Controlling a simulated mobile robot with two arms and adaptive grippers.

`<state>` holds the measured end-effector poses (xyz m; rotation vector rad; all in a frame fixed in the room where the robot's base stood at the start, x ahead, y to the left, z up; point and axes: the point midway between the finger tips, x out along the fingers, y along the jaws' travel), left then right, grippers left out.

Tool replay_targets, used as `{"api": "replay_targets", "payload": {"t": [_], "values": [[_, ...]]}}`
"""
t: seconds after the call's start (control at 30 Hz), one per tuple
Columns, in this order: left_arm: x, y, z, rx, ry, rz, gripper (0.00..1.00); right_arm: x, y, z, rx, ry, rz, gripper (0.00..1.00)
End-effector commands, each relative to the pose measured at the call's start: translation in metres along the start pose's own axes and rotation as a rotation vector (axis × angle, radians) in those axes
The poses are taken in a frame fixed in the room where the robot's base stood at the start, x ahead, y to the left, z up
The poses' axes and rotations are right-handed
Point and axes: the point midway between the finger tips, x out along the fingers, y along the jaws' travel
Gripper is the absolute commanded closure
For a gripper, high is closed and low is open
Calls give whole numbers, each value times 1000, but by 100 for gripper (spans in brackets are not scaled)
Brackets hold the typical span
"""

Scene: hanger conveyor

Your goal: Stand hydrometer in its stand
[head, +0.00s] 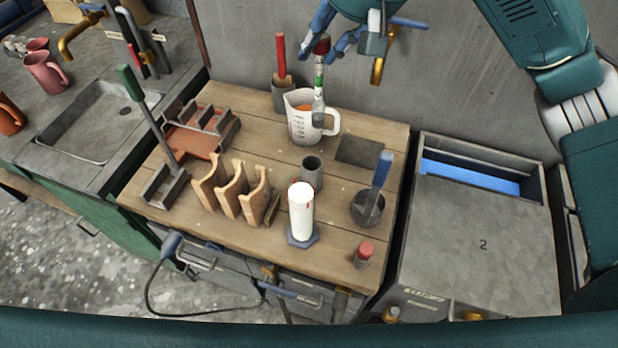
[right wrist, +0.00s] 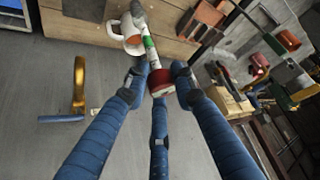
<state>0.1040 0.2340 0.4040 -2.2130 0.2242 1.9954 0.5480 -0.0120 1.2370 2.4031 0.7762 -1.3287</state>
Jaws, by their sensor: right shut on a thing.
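The hydrometer (head: 319,78) has a red top, a pale stem with a green band and a grey lower end. My right gripper (head: 324,42) is shut on its red top and holds it roughly upright. Its lower end overlaps the white measuring jug (head: 300,124) in the head view; I cannot tell how far above the jug it is. The right wrist view shows the blue fingers (right wrist: 160,76) around the red top, with the stem (right wrist: 150,47) pointing away. A grey open cylinder (head: 312,174) on the bench may be the stand, but I cannot be sure. My left gripper is out of view.
On the wooden bench stand a white cylinder (head: 301,213) on a hexagonal base, a wooden rack (head: 229,190), a grey cup (head: 367,207) with a blue handle and a red-topped pot (head: 364,253). A dark flat square (head: 360,150) lies bare. A grey wall is behind.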

Motion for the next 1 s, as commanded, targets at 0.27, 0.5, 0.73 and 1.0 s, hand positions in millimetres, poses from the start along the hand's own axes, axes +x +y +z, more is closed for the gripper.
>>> {"api": "replay_targets", "payload": {"t": [0.27,0.5,0.73,1.0], "values": [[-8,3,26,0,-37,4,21,35,-11,16,-40,-5,-29,100],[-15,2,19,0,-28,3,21,90,-10,51,-39,-4,-28,100],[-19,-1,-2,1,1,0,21,126,-10,74,-39,0,-27,100],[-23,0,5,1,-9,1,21,151,-10,90,-39,-2,-27,100]]}}
